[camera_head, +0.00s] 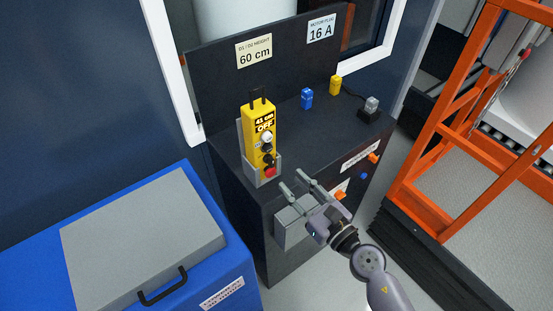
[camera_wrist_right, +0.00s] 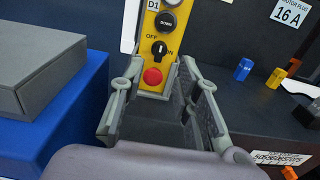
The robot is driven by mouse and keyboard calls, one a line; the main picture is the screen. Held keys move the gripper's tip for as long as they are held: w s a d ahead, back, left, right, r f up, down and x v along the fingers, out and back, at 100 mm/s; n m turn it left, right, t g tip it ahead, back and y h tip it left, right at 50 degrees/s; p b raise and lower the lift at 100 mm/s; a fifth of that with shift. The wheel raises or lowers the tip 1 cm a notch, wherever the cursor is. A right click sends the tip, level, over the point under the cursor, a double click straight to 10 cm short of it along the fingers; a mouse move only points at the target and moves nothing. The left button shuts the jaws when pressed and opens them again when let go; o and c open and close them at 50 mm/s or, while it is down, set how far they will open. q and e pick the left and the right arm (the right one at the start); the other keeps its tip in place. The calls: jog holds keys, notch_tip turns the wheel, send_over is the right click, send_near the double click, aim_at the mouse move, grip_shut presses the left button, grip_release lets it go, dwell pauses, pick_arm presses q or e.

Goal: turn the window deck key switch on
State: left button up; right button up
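A yellow control pendant (camera_head: 261,135) stands upright in a grey holder on the dark deck; its display reads "41 cm OFF". In the right wrist view the pendant (camera_wrist_right: 167,40) shows a black key switch (camera_wrist_right: 158,49) between OFF and ON marks, above a red button (camera_wrist_right: 152,76). The switch (camera_head: 268,160) also shows low on the pendant in the head view. The switch knob looks roughly upright; its exact setting is hard to tell. My right gripper (camera_head: 291,180) is open and empty, in front of and below the pendant, apart from it. My left gripper is out of view.
A blue box with a grey lid (camera_head: 145,235) stands at the left. Blue (camera_head: 306,98) and yellow (camera_head: 335,85) plugs and a grey plug (camera_head: 371,107) stand on the deck (camera_head: 310,140). An orange frame (camera_head: 440,120) stands at the right.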

aim_at(273, 162)
jog(key=x, duration=0.7)
jog(key=shift+w+a+p, duration=0.2)
jog(key=shift+w+p, duration=0.1)
jog(key=shift+p, duration=0.1)
jog(key=shift+c, duration=0.2)
grip_shut()
